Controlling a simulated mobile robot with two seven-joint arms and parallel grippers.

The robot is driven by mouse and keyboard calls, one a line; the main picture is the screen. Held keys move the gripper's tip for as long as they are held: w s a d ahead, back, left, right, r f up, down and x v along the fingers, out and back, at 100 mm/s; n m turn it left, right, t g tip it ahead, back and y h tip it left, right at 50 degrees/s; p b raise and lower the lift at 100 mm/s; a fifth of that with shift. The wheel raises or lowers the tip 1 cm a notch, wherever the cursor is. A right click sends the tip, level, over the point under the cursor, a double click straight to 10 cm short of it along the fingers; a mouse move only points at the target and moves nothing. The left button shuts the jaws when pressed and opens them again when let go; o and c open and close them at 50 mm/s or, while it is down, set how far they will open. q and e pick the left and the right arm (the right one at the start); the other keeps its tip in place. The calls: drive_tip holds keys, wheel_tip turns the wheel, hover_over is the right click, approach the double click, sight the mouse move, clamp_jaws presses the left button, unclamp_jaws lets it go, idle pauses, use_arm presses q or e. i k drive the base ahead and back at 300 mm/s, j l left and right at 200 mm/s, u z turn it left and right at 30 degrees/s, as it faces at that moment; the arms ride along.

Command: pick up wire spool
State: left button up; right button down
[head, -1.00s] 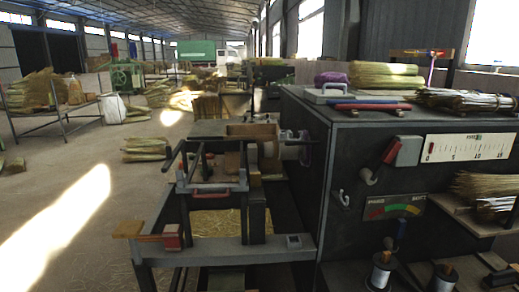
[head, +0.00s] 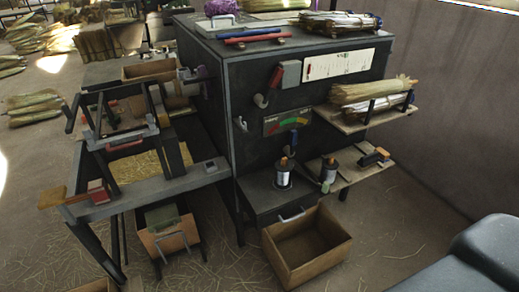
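One wire spool (head: 284,178) stands upright on the dark box-like ledge at the front of the machine.
An open wooden drawer or box (head: 305,250) sits low below the spools. A small dark tool (head: 376,157) lies on the lower wooden shelf (head: 352,176). An upper shelf (head: 362,121) holds straw bundles. A framed worktable (head: 150,188) stands left.

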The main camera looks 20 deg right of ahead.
sight(282, 181)
drive_tip(key=i+l, duration=0.1)
drive_tip(key=l, duration=0.3)
drive_tip(key=i+l+z, duration=0.1)
drive_tip(key=l, duration=0.3)
drive_tip(key=i+l, duration=0.15)
drive_tip(key=l, duration=0.2)
drive_tip(key=i+l, duration=0.15)
drive_tip(key=l, duration=0.25)
drive_tip(key=i+l+z, duration=0.1)
drive_tip(key=l, duration=0.3)
drive_tip(key=i+l, duration=0.2)
drive_tip(key=l, duration=0.15)
drive_tip(key=i+l, duration=0.15)
drive_tip(key=l, duration=0.25)
drive_tip(key=i+l+z, duration=0.1)
drive_tip(key=l, duration=0.25)
